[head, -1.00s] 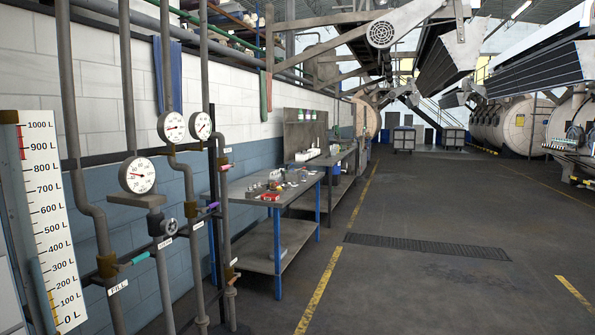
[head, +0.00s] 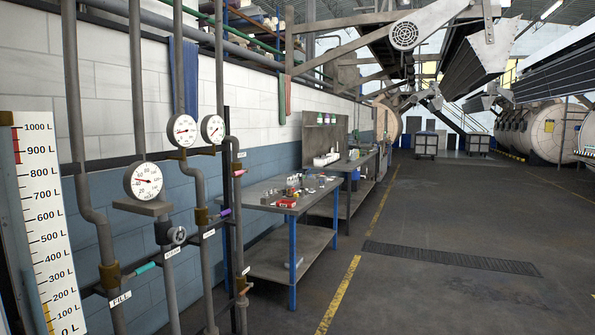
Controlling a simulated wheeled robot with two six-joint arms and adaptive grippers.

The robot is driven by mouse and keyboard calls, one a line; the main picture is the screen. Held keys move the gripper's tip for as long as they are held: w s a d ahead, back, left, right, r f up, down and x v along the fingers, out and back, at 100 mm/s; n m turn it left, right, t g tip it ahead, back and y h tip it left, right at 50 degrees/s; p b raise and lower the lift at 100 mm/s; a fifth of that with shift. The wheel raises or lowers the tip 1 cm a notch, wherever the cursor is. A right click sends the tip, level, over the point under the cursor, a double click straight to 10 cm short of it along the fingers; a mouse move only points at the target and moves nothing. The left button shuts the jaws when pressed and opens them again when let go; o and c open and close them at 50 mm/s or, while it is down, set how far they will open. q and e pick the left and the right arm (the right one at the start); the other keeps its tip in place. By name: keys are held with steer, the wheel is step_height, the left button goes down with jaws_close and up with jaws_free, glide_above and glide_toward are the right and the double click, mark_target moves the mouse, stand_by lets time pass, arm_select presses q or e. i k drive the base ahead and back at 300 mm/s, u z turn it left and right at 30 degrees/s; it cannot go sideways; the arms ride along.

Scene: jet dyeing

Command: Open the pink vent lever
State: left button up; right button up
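A small pink lever (head: 239,173) points out to the right from the upper part of the rightmost vertical pipe. Its label is too small to read. Just below and left of it, a purple-magenta lever (head: 225,213) sticks out from the brass valve on the neighbouring pipe. A teal lever (head: 145,267) sits lower left, by the FILL label (head: 120,299). Neither of my grippers is in view, and nothing touches the levers.
A litre scale (head: 45,220) stands at the far left. A cluttered workbench (head: 262,196) stands right of the pipes. The floor (head: 420,305) to the right is open.

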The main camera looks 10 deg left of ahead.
mark_target(241, 172)
steer(key=z, duration=0.3)
steer(key=i, duration=1.1)
steer(key=u, duration=0.6)
steer(key=i, duration=2.2)
steer(key=z, duration=0.35)
